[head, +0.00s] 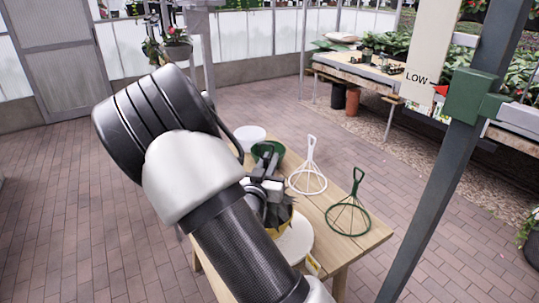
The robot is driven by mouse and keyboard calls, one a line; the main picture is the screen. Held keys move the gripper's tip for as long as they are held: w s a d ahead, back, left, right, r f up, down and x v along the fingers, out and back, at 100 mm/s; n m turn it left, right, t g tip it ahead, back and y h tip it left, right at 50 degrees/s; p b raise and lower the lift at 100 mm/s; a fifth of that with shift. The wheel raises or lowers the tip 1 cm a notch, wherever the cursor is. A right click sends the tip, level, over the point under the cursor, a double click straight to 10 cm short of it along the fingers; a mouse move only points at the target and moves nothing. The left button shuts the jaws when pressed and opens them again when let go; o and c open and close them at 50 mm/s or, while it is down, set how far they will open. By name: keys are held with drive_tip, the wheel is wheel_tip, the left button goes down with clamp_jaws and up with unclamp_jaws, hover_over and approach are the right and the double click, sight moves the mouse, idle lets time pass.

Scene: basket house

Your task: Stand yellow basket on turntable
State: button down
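In the head view, the yellow basket (285,222) shows only as a small strip of yellow and dark interior behind my arm. A white round turntable (299,242) lies on the wooden table, also partly covered by my arm. The basket is at the turntable's far left edge in the picture; I cannot tell whether it touches it or is held above it. My gripper (272,203) is right at the basket. Its fingers are mostly hidden, so I cannot tell whether they are open or closed on the basket.
On the wooden table (335,253) stand a white wire hanger (308,182) and a green wire hanger (350,212) on the right. A green basket (268,150) and a white bowl (249,134) are at the far end. A dark post (432,190) rises right of the table.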

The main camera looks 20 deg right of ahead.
drive_tip(key=shift+f, duration=1.45)
drive_tip(key=shift+f, duration=0.2)
drive_tip(key=c, duration=2.2)
unclamp_jaws()
drive_tip(key=shift+f+b, duration=0.2)
drive_tip(key=shift+b, duration=0.1)
drive_tip(key=o, duration=0.4)
drive_tip(key=shift+r, duration=0.1)
drive_tip(key=shift+o, duration=0.2)
